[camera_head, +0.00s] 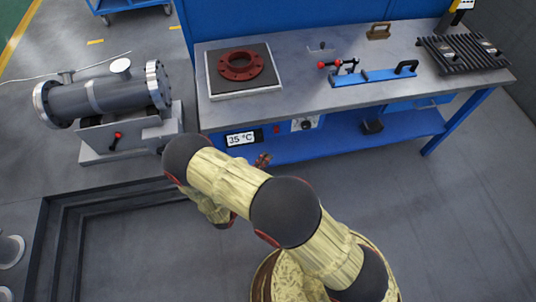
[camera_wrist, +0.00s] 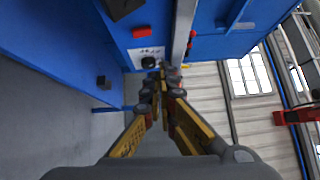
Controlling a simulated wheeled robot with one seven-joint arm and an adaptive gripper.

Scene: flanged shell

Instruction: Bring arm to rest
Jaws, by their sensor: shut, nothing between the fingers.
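My arm (camera_head: 225,180) reaches up and left from the bottom of the head view, bent in front of the workbench. My gripper (camera_head: 262,160) is mostly hidden behind the arm there; only a small dark red and grey part shows near the bench's front. In the wrist view my gripper (camera_wrist: 163,72) points away from the camera, with its yellow and grey fingers drawn together at the tips. Nothing is held between them. It is below and in front of the bench top, apart from it as far as I can tell.
The blue workbench (camera_head: 370,95) carries a red flange (camera_head: 241,65) on a dark plate, a blue bar with a clamp (camera_head: 374,76) and a black grate (camera_head: 463,53). A grey flanged shell (camera_head: 105,94) stands left on its base. Floor right of my arm (camera_head: 460,220) is clear.

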